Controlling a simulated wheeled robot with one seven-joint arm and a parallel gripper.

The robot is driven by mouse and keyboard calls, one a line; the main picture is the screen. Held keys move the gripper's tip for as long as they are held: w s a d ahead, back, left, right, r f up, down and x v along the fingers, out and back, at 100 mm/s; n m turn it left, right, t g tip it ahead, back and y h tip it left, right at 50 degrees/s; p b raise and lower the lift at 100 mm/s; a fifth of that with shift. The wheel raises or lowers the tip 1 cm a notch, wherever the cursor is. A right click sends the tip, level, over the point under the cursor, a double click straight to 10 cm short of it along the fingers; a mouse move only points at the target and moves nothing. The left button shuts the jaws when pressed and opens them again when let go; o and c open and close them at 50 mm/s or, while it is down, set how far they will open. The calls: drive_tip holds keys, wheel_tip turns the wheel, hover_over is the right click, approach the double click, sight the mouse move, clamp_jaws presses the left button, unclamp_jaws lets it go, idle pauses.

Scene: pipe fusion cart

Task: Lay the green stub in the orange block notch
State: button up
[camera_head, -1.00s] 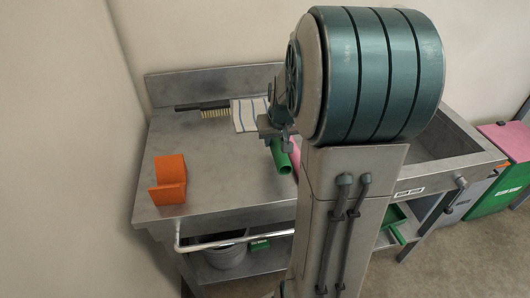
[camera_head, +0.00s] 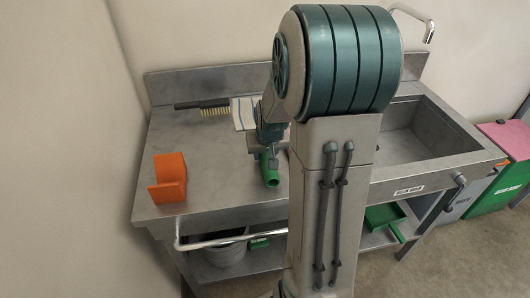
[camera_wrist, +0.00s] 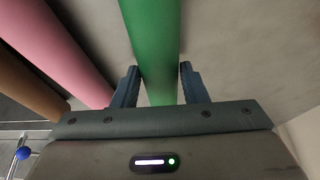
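The green stub (camera_head: 269,168) is a green tube at my gripper (camera_head: 263,150), over the middle of the metal bench. In the wrist view the stub (camera_wrist: 158,45) runs between the two fingers of my gripper (camera_wrist: 158,82), which are closed against its sides. Whether the stub is clear of the bench top is hard to tell. The orange block (camera_head: 169,178) stands at the bench's front left, with its notch facing up. It is to the left of my gripper, with a gap of bare bench between. My arm hides part of the bench.
A pink tube (camera_wrist: 58,45) and a brown tube (camera_wrist: 25,88) lie beside the stub in the wrist view. A brush (camera_head: 212,107) and a striped cloth (camera_head: 243,113) lie at the back. A sink basin (camera_head: 420,135) is on the right. Bench around the block is clear.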

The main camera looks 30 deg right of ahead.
drive_tip(key=shift+o, duration=1.2)
drive_tip(key=shift+s+r, duration=0.1)
drive_tip(key=shift+r, duration=0.35)
drive_tip(key=v, duration=1.1)
drive_tip(key=s+a+n+g+y, duration=0.1)
drive_tip(key=s+a+n, duration=0.2)
drive_tip(key=s+a, duration=1)
drive_tip(key=shift+s+f+g, duration=0.25)
drive_tip(key=shift+s+g, duration=0.05)
drive_tip(key=shift+s, duration=0.55)
